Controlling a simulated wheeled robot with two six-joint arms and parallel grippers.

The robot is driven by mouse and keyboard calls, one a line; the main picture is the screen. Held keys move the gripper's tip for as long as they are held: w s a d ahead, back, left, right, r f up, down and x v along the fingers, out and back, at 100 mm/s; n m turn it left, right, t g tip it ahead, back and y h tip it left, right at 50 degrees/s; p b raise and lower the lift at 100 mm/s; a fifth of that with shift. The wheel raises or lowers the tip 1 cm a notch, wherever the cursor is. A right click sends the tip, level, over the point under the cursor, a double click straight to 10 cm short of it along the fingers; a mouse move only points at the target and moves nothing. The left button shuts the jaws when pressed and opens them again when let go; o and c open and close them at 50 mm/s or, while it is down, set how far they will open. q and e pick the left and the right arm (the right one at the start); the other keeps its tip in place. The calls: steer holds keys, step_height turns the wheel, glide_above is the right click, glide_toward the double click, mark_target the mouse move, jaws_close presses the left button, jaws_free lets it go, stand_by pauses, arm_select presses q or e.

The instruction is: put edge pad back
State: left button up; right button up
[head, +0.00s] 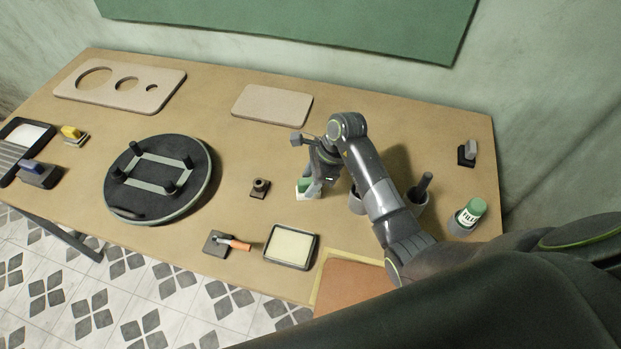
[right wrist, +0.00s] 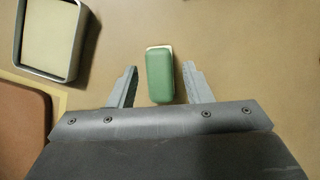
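The edge pad, taken to be the green block with a pale underside (head: 303,187), lies on the table right of the middle. It also shows in the right wrist view as a green block (right wrist: 160,78) with a pale far edge. My right gripper (right wrist: 159,70) is open, with one finger on each side of the pad and a gap on both sides. In the head view the right gripper (head: 318,176) is over the pad and partly hides it. My left gripper is not in view.
A square tray with a pale insert (head: 291,246) and a brown board (head: 350,285) lie nearer the front edge. A round dark turntable (head: 160,210) with pegs is at left. Cups and a green-capped filler bottle (head: 467,216) stand at right. A small dark stand (head: 260,188) is left of the pad.

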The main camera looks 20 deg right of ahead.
steer(key=shift+r, duration=0.15)
steer(key=shift+r, duration=0.15)
steer(key=b+v, duration=0.1)
steer(key=v, duration=1.1)
